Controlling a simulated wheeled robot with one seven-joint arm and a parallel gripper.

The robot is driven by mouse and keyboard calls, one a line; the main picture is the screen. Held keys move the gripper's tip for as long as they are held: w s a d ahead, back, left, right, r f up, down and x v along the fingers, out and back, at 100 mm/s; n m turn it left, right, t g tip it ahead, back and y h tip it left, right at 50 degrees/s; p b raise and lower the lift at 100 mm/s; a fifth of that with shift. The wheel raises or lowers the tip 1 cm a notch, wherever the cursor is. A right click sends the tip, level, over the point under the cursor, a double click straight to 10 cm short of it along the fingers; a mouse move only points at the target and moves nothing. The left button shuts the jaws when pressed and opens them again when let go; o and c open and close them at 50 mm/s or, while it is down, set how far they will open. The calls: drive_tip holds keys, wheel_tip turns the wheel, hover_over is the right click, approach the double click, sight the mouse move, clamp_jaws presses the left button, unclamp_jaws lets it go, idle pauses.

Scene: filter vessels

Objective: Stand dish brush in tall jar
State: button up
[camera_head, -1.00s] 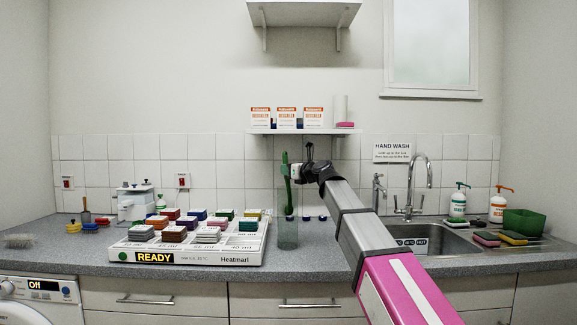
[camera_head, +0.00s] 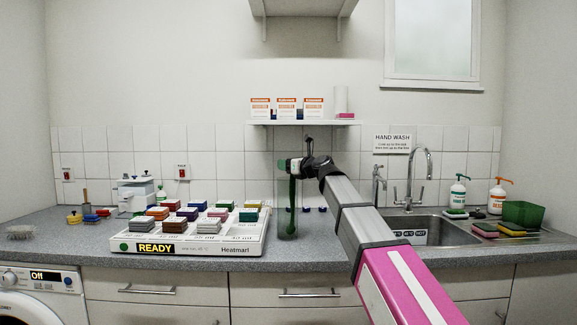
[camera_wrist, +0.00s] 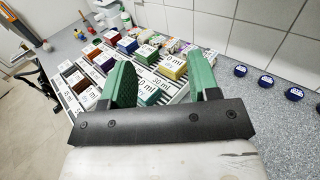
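The tall clear jar (camera_head: 284,230) stands on the counter just right of the heating board in the head view. The green dish brush (camera_head: 292,207) stands nearly upright in it, its lower part seen through the jar wall. My gripper (camera_head: 284,165) is just above the jar and the brush's upper end, pointing left. In the wrist view, the green-padded fingers of my gripper (camera_wrist: 160,82) are spread wide with nothing between them. The brush and jar cannot be made out in the wrist view.
The heating board (camera_head: 190,250) with several coloured blocks lies left of the jar. Blue-capped items (camera_wrist: 265,80) sit by the wall behind. A shelf with boxes (camera_head: 287,108) hangs above. The sink (camera_head: 445,232) is at right.

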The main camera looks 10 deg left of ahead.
drive_tip(key=v, duration=1.1)
drive_tip(key=shift+f, duration=0.1)
idle(0.5)
